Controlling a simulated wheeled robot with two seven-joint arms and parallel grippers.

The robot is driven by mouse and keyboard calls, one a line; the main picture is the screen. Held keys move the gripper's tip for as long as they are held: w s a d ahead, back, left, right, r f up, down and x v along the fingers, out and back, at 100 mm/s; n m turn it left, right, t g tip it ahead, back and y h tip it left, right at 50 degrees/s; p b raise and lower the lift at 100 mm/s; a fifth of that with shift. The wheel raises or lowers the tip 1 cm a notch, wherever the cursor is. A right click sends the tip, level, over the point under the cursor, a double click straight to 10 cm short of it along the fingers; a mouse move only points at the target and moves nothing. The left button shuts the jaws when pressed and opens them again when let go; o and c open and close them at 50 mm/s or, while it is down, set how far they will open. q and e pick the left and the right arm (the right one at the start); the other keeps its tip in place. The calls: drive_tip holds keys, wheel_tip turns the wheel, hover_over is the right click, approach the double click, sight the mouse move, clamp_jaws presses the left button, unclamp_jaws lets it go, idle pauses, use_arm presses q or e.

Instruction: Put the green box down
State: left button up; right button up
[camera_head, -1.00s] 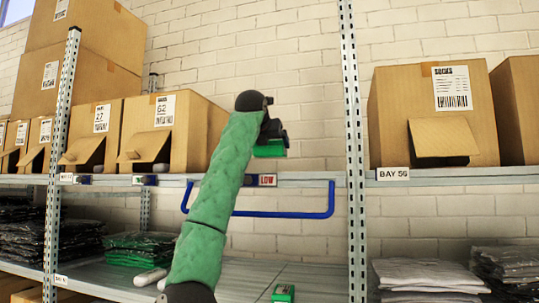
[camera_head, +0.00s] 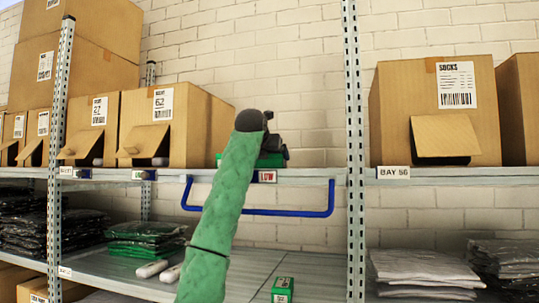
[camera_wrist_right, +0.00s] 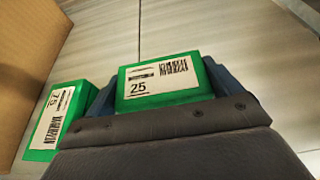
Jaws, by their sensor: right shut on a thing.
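My right gripper (camera_head: 274,148) is shut on a green box (camera_head: 270,160) at the upper shelf, just right of the cardboard boxes. In the right wrist view the held green box (camera_wrist_right: 165,82) has a white label reading 25 and sits between the two fingers (camera_wrist_right: 162,95). It is low over the pale shelf surface; I cannot tell whether its underside touches. A second green box (camera_wrist_right: 62,120), labelled 75, stands on the shelf to its left, and a sliver of it (camera_head: 220,160) shows beside my arm in the head view. My left gripper is out of view.
The upper shelf (camera_head: 325,173) has free room right of the held box, up to the metal upright (camera_head: 353,120). Cardboard boxes (camera_head: 205,130) stand to the left. A blue rail (camera_head: 300,213) hangs below. Another green box (camera_head: 283,290) lies on the lower shelf (camera_head: 240,262).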

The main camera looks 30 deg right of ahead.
drive_tip(key=shift+f, duration=0.2)
drive_tip(key=o, duration=0.7)
drive_tip(key=shift+r, duration=0.1)
drive_tip(key=shift+r, duration=0.1)
drive_tip(key=shift+a, duration=0.1)
